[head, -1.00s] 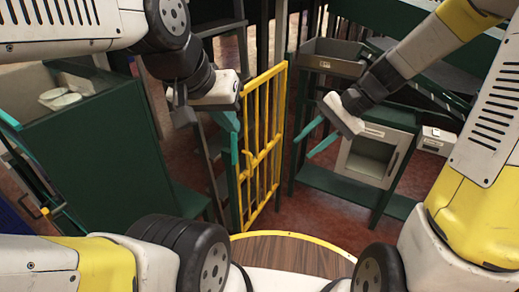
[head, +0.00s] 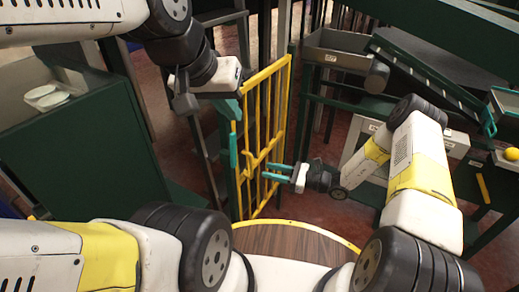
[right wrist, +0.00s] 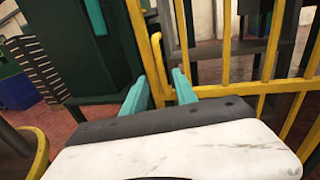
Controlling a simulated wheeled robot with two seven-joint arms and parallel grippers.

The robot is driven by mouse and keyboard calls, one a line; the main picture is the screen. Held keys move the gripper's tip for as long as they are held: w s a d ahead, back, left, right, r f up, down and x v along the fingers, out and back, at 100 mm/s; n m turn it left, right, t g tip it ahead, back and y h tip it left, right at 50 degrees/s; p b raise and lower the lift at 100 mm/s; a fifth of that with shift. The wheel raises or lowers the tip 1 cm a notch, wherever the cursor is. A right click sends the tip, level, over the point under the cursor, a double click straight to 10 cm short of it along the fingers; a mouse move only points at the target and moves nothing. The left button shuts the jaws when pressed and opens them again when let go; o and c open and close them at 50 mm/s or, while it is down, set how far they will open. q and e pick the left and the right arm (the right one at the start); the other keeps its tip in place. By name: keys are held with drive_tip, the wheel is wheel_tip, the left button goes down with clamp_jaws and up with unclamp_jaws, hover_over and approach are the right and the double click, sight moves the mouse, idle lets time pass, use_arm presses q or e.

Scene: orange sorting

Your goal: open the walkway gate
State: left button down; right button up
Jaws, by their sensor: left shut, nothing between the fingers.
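The yellow barred walkway gate (head: 270,105) stands upright beside a dark green post in the head view. A yellow handle-like piece (head: 262,157) sits on its lower half. My right gripper (head: 268,171) is open, with its teal fingers pointing left at the gate near that piece. In the right wrist view, a yellow upright (right wrist: 158,65) shows between the two finger tips (right wrist: 160,85); no grip on it shows. My left gripper (head: 232,140) is shut and empty, hanging at the gate's left edge by the post. Whether it touches the gate I cannot tell.
A dark green cabinet (head: 85,150) with white bowls (head: 47,97) stands left. A grey bin (head: 340,50) and a sloping rack (head: 430,75) stand right, with an orange fruit (head: 511,154) at the edge. Reddish floor (head: 310,210) shows right of the gate.

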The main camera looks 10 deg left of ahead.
sight(252, 175)
drive_tip(key=a, duration=0.2)
drive_tip(key=w+a, duration=0.1)
drive_tip(key=a, duration=0.4)
drive_tip(key=shift+w+a+f, duration=0.15)
drive_tip(key=shift+a+f, duration=0.15)
drive_tip(key=shift+a, duration=0.1)
clamp_jaws()
idle(1.1)
